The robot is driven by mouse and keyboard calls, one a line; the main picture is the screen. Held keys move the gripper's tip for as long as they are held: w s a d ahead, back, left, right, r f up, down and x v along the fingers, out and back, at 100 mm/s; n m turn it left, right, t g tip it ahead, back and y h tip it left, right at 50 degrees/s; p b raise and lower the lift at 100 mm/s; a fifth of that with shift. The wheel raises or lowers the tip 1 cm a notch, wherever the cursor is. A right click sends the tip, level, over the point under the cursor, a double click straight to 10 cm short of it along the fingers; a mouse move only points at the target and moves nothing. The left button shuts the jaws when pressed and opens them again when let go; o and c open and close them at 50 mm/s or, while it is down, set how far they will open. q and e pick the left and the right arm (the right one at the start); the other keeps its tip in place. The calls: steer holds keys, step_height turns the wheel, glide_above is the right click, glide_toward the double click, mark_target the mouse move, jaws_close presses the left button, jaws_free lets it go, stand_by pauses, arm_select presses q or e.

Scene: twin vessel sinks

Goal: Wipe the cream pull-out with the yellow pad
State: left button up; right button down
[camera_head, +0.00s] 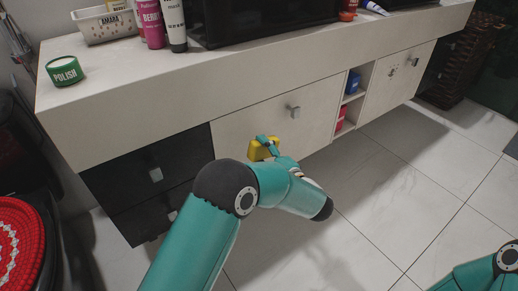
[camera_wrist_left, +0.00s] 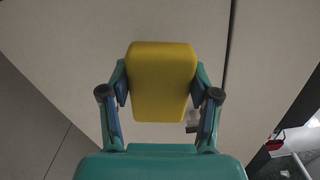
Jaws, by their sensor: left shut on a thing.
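The cream pull-out (camera_head: 250,122) is the pale front with a grey square knob (camera_head: 293,111), right of two dark drawers. My left gripper (camera_head: 265,146) is in front of its lower part, shut on the yellow pad (camera_head: 258,152). In the left wrist view the yellow pad (camera_wrist_left: 162,80) sits upright between the two fingers, with the cream front (camera_wrist_left: 75,50) behind it. I cannot tell whether the pad touches the front. My forearm hides part of the pull-out's lower edge. My right arm shows at the lower right; its gripper is out of view.
The dark drawers (camera_head: 150,175) are shut. An open shelf niche (camera_head: 350,100) holds blue and red things. The countertop above carries a green POLISH tin (camera_head: 64,71), tubes (camera_head: 173,22) and a white basket (camera_head: 102,24). A red round thing (camera_head: 15,240) stands at lower left. The tiled floor (camera_head: 400,180) is clear.

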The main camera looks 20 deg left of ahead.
arm_select(q)
steer(key=shift+d, duration=0.1)
steer(key=shift+v, duration=1.4)
